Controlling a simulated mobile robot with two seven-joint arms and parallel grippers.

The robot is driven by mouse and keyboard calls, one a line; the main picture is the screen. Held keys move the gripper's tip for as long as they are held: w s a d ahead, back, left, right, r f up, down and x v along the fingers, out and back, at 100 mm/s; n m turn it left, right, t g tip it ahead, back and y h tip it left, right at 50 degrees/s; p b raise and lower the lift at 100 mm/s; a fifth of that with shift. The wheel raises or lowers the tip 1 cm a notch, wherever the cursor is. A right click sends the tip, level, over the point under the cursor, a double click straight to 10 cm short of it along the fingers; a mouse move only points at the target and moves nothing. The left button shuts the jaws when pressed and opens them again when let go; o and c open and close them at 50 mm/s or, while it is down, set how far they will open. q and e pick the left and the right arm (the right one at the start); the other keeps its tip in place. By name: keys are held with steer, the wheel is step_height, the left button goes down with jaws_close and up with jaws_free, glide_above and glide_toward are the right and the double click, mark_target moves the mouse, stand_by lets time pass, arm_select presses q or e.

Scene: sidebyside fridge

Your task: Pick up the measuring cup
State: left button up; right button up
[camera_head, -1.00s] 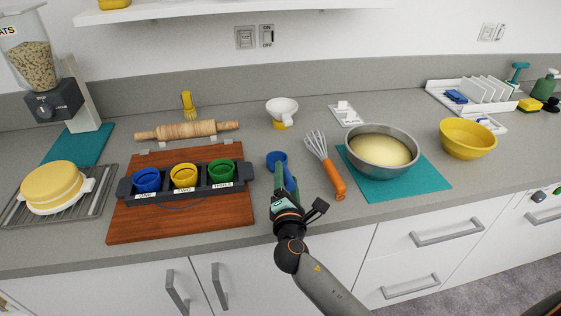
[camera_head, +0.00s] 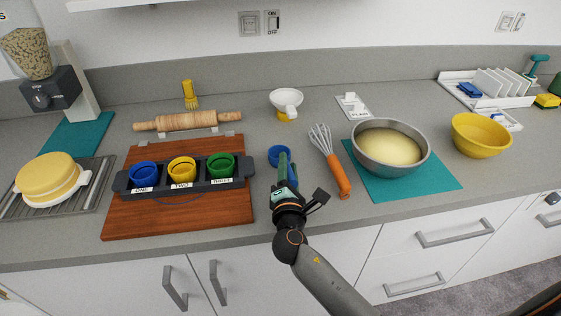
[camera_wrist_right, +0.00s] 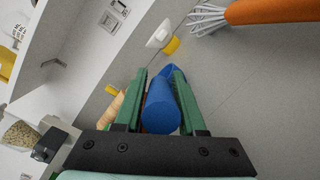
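A blue measuring cup (camera_head: 279,155) lies on the grey counter, right of the wooden board. My right gripper (camera_head: 286,178) is over its near side and partly hides it in the head view. In the right wrist view, the cup's blue body (camera_wrist_right: 162,105) sits between the two green fingers of my right gripper (camera_wrist_right: 161,75). Narrow gaps seem to show beside it, so the fingers look open around it; contact is not clear. My left gripper is not in view.
A whisk (camera_head: 330,160) lies close to the right of the gripper. A dark holder (camera_head: 152,190) with blue, yellow and green cups stands on the board (camera_head: 180,222) to the left. A metal bowl (camera_head: 390,148) and yellow bowl (camera_head: 481,135) stand farther right.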

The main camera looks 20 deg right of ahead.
jaws_close()
steer(key=shift+r, duration=0.1)
stand_by(0.4)
